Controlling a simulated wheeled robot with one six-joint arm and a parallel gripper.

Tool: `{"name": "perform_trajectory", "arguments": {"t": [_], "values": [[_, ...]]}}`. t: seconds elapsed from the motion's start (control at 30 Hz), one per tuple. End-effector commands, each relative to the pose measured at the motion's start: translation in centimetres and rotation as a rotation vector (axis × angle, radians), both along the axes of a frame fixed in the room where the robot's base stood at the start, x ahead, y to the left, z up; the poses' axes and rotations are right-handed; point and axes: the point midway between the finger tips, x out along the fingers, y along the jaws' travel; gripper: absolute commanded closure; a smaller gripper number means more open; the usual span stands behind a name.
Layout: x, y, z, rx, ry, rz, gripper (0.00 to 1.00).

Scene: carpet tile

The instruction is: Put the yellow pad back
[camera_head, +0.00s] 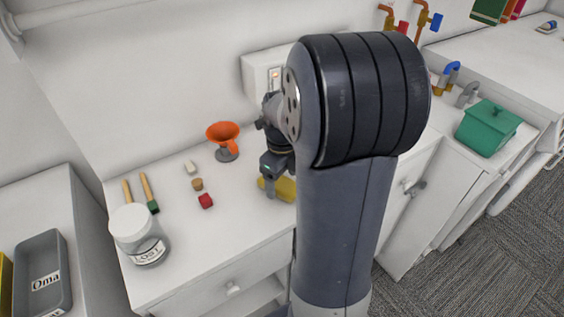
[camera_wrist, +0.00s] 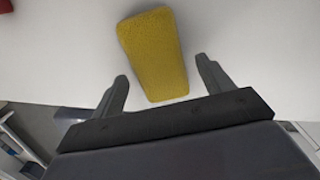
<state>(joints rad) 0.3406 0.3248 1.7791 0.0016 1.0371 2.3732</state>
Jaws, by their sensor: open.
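The yellow pad (camera_head: 286,188) lies on the white counter, partly hidden behind my arm in the head view. In the wrist view the yellow pad (camera_wrist: 153,54) shows as a rough-textured block, slightly tilted, just beyond my gripper. My gripper (camera_wrist: 163,72) is open, with one finger to the left and one to the right of the pad's near end. Neither finger visibly touches it. In the head view my gripper (camera_head: 270,188) is low over the counter at the pad's left end. The pad's place to go back to is not clear in these frames.
A grey tray (camera_head: 42,272) labelled "Oma" is at far left.

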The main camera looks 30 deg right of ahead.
Motion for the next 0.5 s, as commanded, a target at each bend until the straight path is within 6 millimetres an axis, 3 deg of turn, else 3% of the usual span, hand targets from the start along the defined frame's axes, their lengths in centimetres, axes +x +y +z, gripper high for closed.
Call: {"name": "perform_trajectory", "arguments": {"t": [0.3, 0.5], "values": [[0.1, 0.0, 6.7, -0.002, -0.007, 0.0, 0.25], [0.1, 0.0, 10.1, -0.001, -0.004, 0.0, 0.25]]}}
